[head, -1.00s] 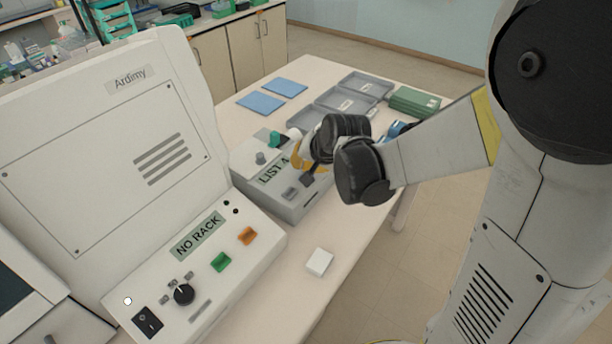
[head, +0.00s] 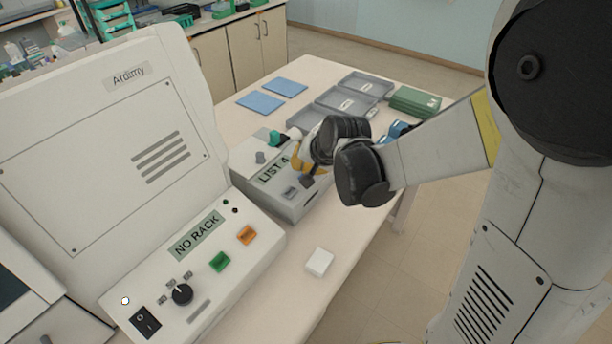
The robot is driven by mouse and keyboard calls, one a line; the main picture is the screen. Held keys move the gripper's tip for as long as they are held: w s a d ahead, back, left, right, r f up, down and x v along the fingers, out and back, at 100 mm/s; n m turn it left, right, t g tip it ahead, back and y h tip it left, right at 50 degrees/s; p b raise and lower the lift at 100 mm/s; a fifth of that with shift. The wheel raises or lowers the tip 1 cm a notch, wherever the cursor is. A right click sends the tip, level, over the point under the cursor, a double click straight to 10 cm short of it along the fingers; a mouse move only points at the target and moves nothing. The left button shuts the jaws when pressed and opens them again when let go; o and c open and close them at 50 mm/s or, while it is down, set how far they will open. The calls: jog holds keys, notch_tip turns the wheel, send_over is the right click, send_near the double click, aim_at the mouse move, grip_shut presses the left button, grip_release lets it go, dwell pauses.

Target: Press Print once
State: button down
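The small grey-white device with the "LIST" display (head: 274,171) stands on the table beyond the large machine. On its top are a teal knob or button (head: 275,138) and a grey knob (head: 260,157). Its front holds a small grey key (head: 289,193). I cannot read a Print label on any of them. My gripper (head: 307,181) is at the right part of this device, with a dark fingertip low over its front panel. Whether it touches is unclear. My wrist hides the device's right end and most of the fingers.
The large "Ardimy" machine (head: 100,160) fills the left, showing "NO RACK", with green (head: 219,262) and orange (head: 246,235) buttons. A white block (head: 319,262) lies near the table edge. Grey trays (head: 352,88), blue mats (head: 260,102) and a green box (head: 414,101) lie behind.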

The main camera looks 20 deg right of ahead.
jog(key=shift+f+b, duration=0.3)
jog(key=shift+b, duration=0.05)
dwell(0.4)
jog(key=shift+r, duration=0.15)
jog(key=shift+r+p, duration=0.6)
notch_tip(320, 180, up, 5)
jog(key=p, duration=0.4)
dwell(0.9)
jog(key=s+f+n+h+b, duration=0.1)
jog(key=s+n+b, duration=0.5)
jog(key=s, duration=1.5)
jog(key=b, duration=0.3)
jog(key=shift+d+n+h, duration=0.25)
jog(key=shift+n+h, duration=0.05)
